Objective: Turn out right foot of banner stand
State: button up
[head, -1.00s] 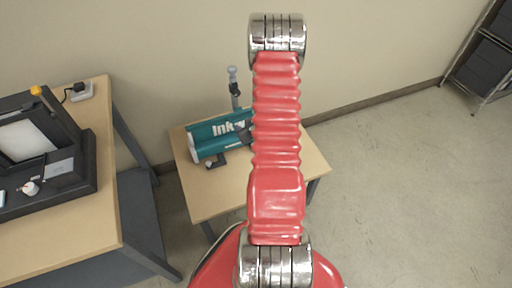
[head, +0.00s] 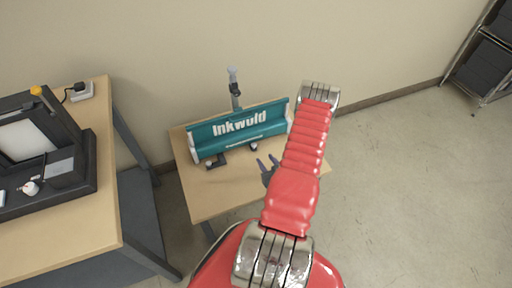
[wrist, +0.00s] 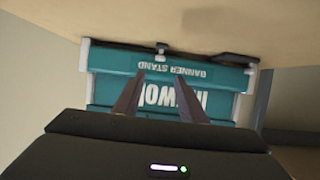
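The teal banner stand (head: 240,131) lies across the small table, its printed front facing me. Its left foot (head: 216,161) is a dark piece sticking out in front of the base. Its right foot (head: 253,147) is a small dark piece with a pale end, close against the base. My gripper (head: 267,162) is in front of the stand, just right of and nearer than the right foot, apart from it. The wrist view shows the stand (wrist: 110,88) upside down, with the right foot (wrist: 161,49) beyond my fingers (wrist: 160,77), which are apart with nothing between them.
The small table (head: 205,200) has bare wood in front of the stand. A grey post (head: 234,90) rises behind the stand. A larger bench (head: 80,235) with a black machine (head: 75,150) stands at left.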

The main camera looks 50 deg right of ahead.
aim_at(255, 145)
jog(key=x, duration=1.3)
jog(key=shift+w+d+f, duration=0.15)
jog(key=shift+w+d, duration=0.05)
jog(key=shift+w, duration=0.15)
jog(key=shift+c, duration=0.3)
jog(key=c, duration=0.9)
grip_shut()
jog(key=shift+d, duration=0.15)
